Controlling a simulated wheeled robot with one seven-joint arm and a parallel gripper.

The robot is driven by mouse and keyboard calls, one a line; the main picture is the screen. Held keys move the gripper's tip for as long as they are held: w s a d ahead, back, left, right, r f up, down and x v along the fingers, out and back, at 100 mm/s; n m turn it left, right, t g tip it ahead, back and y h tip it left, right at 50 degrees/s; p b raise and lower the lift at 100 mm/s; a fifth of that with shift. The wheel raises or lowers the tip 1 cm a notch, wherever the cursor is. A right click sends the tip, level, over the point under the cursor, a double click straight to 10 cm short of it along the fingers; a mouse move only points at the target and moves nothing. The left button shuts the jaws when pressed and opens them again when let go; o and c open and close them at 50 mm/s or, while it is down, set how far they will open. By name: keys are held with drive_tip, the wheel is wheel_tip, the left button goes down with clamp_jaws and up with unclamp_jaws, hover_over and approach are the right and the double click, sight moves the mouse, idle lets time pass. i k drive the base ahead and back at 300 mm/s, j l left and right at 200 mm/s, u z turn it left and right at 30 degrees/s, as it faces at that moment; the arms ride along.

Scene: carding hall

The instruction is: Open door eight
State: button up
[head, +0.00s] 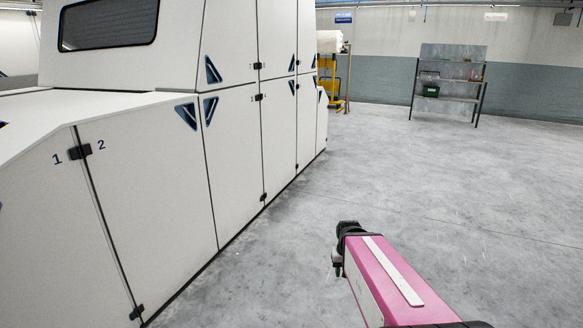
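A long off-white machine (240,130) with panel doors fills the left side. The near doors carry the dark numbers 1 and 2, with the door marked 2 (150,185) to the right of the seam. Smaller marks on the farther doors (280,130) are too small to read, so I cannot tell which is door eight. All doors I see look shut. My pink arm reaches in from the bottom right. The dark end of my arm, where my gripper (338,266) seems to be, is over open floor, apart from the machine. Its fingers are too small to make out.
Grey concrete floor (450,190) is clear right of the machine. A shelf rack (447,84) with a dark green box (431,90) stands at the back right. A yellow cart (327,80) with a pale load (329,41) stands beyond the machine's far end.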

sight(276, 30)
drive_tip(key=i, duration=3.85)
